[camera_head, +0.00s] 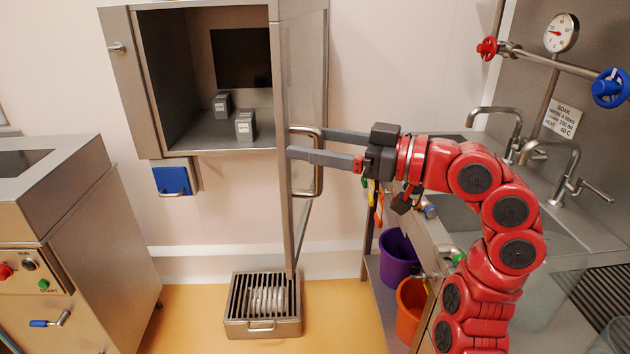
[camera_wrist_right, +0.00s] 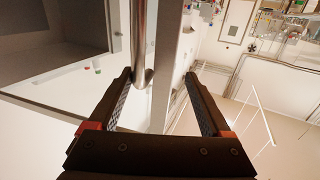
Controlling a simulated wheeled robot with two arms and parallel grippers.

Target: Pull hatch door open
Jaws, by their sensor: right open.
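The hatch door (camera_head: 303,75) of the steel wall cabinet stands swung outward, seen nearly edge-on at the cabinet's right side. Its bar handle (camera_head: 318,178) is a steel loop on the door's right face. My right gripper (camera_head: 290,142) comes in from the right at the handle, with its fingers spread apart. In the right wrist view, the handle bar (camera_wrist_right: 143,40) and the door's edge (camera_wrist_right: 163,65) lie between the open fingers (camera_wrist_right: 160,76); the bar's bent end is close to the left finger. Whether it touches is unclear. My left gripper is out of view.
The open cabinet (camera_head: 182,80) holds two small grey blocks (camera_head: 244,126). A floor drain box (camera_head: 262,327) sits below. A steel machine (camera_head: 70,240) stands left; a sink with taps (camera_head: 550,160), a purple bucket (camera_head: 398,258) and an orange bucket (camera_head: 410,308) are right.

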